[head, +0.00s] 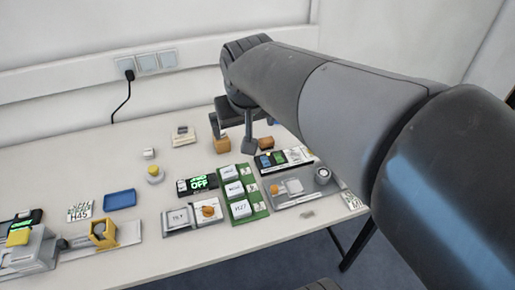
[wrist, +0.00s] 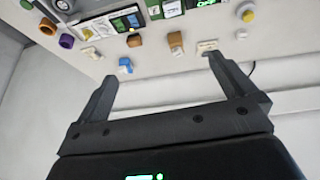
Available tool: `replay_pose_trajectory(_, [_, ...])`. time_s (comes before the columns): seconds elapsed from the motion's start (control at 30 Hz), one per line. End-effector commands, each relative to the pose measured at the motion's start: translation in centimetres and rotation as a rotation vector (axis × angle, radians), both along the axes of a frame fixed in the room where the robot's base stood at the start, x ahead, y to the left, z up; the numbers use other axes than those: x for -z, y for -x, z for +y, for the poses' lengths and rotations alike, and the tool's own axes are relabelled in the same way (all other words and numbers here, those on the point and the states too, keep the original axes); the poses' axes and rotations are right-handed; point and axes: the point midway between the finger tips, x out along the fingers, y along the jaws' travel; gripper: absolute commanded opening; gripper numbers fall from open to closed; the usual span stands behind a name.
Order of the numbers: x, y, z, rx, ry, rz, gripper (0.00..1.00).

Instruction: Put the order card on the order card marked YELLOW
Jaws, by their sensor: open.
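My gripper (head: 236,143) is open and empty over the back of the table; its two fingers (wrist: 160,70) are spread apart in the wrist view. A white card marked H45 (head: 80,211) lies flat at the left of the table. A green board (head: 249,219) at the middle front holds several white labelled pieces, one reading H27 (head: 240,209). Another small printed card (head: 352,200) lies at the right edge, partly hidden by my arm. I cannot read YELLOW on any card, so I cannot tell which cards the task means.
A blue tray (head: 120,199), a yellow-topped button (head: 155,174) and a display reading OFF (head: 198,184) stand left of the green board. Brown blocks (head: 221,146) stand near my gripper. Grey stations flank the board. The back left of the table is mostly clear.

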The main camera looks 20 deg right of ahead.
Motion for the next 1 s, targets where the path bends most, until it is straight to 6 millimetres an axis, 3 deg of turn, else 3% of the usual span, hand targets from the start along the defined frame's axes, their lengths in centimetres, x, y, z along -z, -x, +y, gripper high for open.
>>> replay_pose_trajectory(0.03, [0.2, 2.0, -0.4, 0.003, -0.008, -0.009, 1.00])
replay_pose_trajectory(0.2, [1.7, 7.6, -1.3, 0.002, -0.033, -0.019, 1.00])
replay_pose_trajectory(0.4, [3.5, 11.3, -1.7, 0.000, -0.057, -0.028, 1.00])
replay_pose_trajectory(0.57, [4.0, 12.1, -1.7, -0.002, -0.061, -0.029, 1.00])
replay_pose_trajectory(1.0, [3.9, 12.1, -1.7, -0.002, -0.061, -0.029, 1.00])
